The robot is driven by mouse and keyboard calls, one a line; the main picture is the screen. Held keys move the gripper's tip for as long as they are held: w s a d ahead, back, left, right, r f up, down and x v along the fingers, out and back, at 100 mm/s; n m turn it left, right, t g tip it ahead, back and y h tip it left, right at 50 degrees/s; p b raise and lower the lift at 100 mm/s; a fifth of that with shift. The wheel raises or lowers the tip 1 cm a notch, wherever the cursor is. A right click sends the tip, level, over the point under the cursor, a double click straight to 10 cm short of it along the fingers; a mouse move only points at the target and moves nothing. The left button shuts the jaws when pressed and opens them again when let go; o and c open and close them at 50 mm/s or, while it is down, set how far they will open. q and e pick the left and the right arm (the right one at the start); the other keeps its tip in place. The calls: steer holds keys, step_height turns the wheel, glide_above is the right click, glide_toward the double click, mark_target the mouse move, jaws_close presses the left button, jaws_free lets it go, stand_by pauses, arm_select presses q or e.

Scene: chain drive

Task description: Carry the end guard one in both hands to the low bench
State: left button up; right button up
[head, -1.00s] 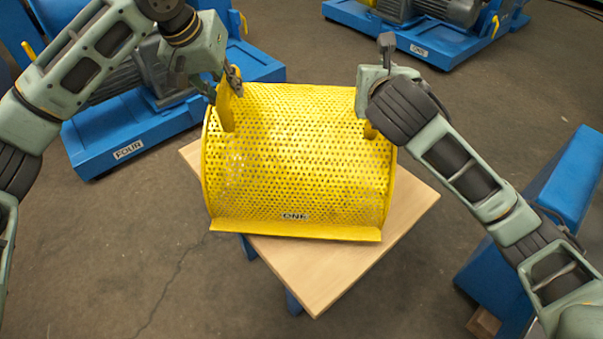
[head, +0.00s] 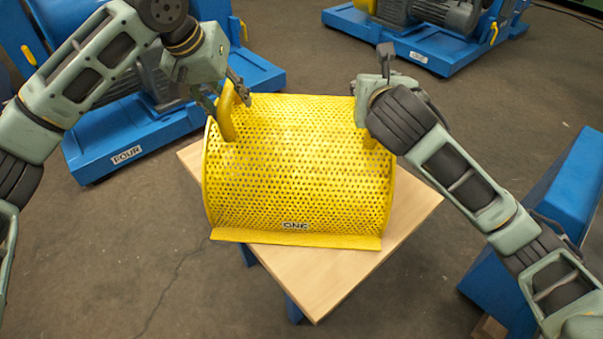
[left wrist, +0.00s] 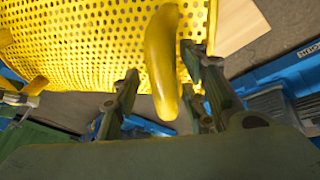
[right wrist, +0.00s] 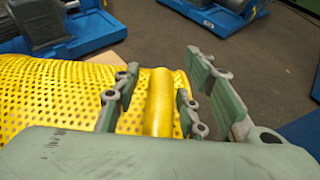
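The end guard one (head: 295,175) is a yellow perforated curved cover with a label reading ONE. It rests on the wooden top of the low bench (head: 318,285). My left gripper (head: 223,93) is open at the guard's left handle (head: 227,115). In the left wrist view the fingers stand apart on both sides of that handle (left wrist: 163,65). My right gripper hides most of the right handle in the head view. In the right wrist view my right gripper (right wrist: 153,92) is open, its fingers on either side of the yellow handle (right wrist: 159,105) with gaps.
A blue machine base labelled FOUR (head: 125,155) stands behind left. Another blue base labelled ONE (head: 418,58) is at the back right. A blue structure (head: 570,190) stands at the right edge. Bare floor lies in front of the bench.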

arm_select(q)
steer(key=shift+a, duration=0.1)
steer(key=shift+s+a+r, duration=0.1)
steer(key=shift+r, duration=0.35)
arm_select(e)
steer(key=shift+d, duration=0.1)
steer(key=shift+s+r, duration=0.1)
steer(key=shift+s, duration=0.15)
arm_select(q)
steer(key=v, duration=1.1)
arm_select(e)
steer(key=v, duration=1.1)
steer(key=shift+s, duration=0.2)
arm_select(q)
steer(key=shift+s+f, duration=0.15)
